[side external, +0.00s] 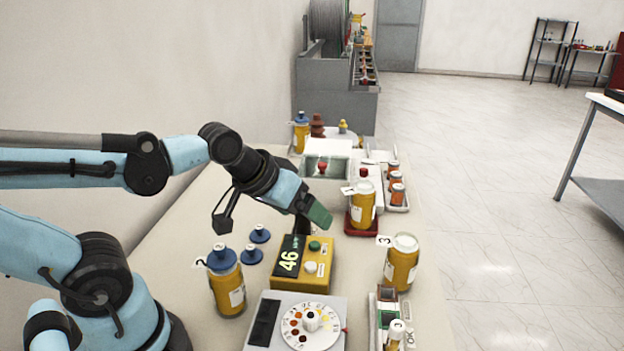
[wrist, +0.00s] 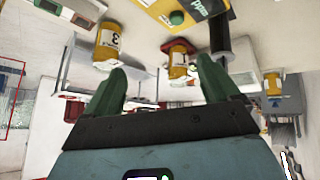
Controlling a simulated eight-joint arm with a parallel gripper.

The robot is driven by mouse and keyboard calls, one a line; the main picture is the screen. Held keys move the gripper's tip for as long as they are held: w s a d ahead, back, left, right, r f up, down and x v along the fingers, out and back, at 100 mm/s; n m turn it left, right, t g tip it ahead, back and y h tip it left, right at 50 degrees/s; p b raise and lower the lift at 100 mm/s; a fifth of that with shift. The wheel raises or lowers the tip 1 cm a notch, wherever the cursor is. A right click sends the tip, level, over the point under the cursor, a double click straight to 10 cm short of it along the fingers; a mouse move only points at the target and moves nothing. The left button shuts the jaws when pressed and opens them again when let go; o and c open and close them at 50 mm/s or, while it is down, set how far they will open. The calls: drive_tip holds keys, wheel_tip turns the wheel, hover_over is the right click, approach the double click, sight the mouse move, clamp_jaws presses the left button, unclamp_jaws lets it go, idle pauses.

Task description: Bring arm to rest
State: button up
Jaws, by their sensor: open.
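My gripper (side external: 319,216) hangs above the table, just behind the yellow meter box (side external: 318,281) that reads 46. In the wrist view its two green fingers (wrist: 160,92) stand apart with nothing between them. In the side view the fingers overlap in profile. The jar marked 1 (side external: 362,206) stands on a red base to the right of the gripper. The jar marked 3 (side external: 401,263) stands at the right, and the jar marked 2 (side external: 226,284) with a blue cap stands at the left.
Two blue caps (side external: 252,255) lie left of the meter box. A dial unit (side external: 310,318) sits at the front. A tray with orange-labelled parts (side external: 398,193) lies at the right edge. Bare table (side external: 190,215) shows at left.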

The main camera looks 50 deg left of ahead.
drive_tip(key=s+m, duration=0.2)
drive_tip(key=shift+f+m+g, duration=0.3)
drive_tip(key=shift+m, duration=0.1)
idle(1.1)
